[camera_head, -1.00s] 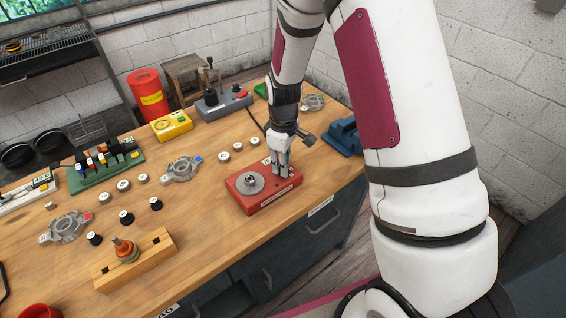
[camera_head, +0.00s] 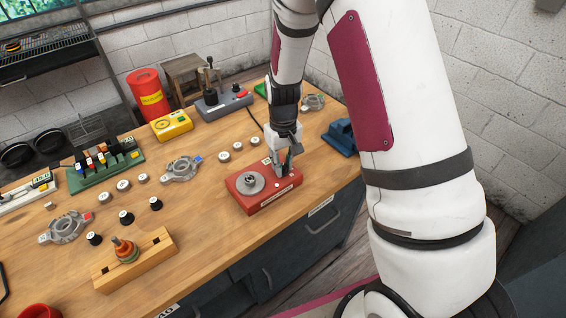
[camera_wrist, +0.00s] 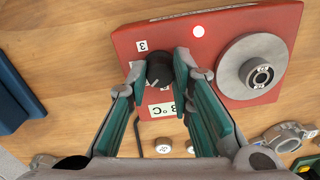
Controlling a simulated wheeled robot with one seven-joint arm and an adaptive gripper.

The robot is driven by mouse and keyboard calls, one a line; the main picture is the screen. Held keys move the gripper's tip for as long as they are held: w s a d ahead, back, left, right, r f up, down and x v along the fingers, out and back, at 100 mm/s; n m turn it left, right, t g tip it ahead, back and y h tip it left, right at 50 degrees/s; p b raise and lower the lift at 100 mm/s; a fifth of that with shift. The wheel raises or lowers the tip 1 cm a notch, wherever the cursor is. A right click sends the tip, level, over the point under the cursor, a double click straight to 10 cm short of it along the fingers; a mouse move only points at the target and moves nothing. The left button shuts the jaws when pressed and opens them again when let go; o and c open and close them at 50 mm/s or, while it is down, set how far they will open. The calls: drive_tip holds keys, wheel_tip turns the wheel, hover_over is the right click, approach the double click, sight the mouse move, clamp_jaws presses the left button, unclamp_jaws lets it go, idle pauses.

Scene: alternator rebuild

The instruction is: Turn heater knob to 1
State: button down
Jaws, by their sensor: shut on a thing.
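The red heater box (camera_head: 258,200) sits near the front right edge of the workbench. It also fills the upper right of the wrist view (camera_wrist: 190,112). Its black knob (camera_wrist: 158,72) is between the fingertips of my gripper (camera_wrist: 159,66), which is shut on it. In the head view my gripper (camera_head: 284,168) is over the box's back right part and hides the knob. A "3" label (camera_wrist: 142,46) shows beside the knob. A partly hidden display (camera_wrist: 162,109) reads "8 °C" at its end.
A grey round plate (camera_wrist: 232,66) with a small ring part is on the heater. A blue vise-like block (camera_head: 343,137) is to its right. Small round parts (camera_head: 224,156) and a grey housing (camera_head: 181,170) lie to its left. Bare wood (camera_head: 205,215) is in front left.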

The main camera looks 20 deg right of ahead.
idle(0.4)
drive_tip(key=c, duration=1.4)
unclamp_jaws()
drive_tip(key=shift+r, duration=0.15)
wheel_tip(320, 180, up, 12)
drive_tip(key=shift+f, duration=0.1)
drive_tip(key=s+r+t, duration=0.3)
drive_tip(key=s+r, duration=0.7)
drive_tip(key=r, duration=0.5)
drive_tip(key=s+r+t, duration=0.1)
drive_tip(key=s, duration=0.3)
drive_tip(key=s+r+m, duration=0.1)
drive_tip(key=s+r, duration=0.1)
drive_tip(key=s, duration=0.3)
drive_tip(key=s+r+t, duration=0.1)
drive_tip(key=s+r, duration=0.1)
drive_tip(key=s, duration=0.2)
drive_tip(key=shift+s+t, duration=0.3)
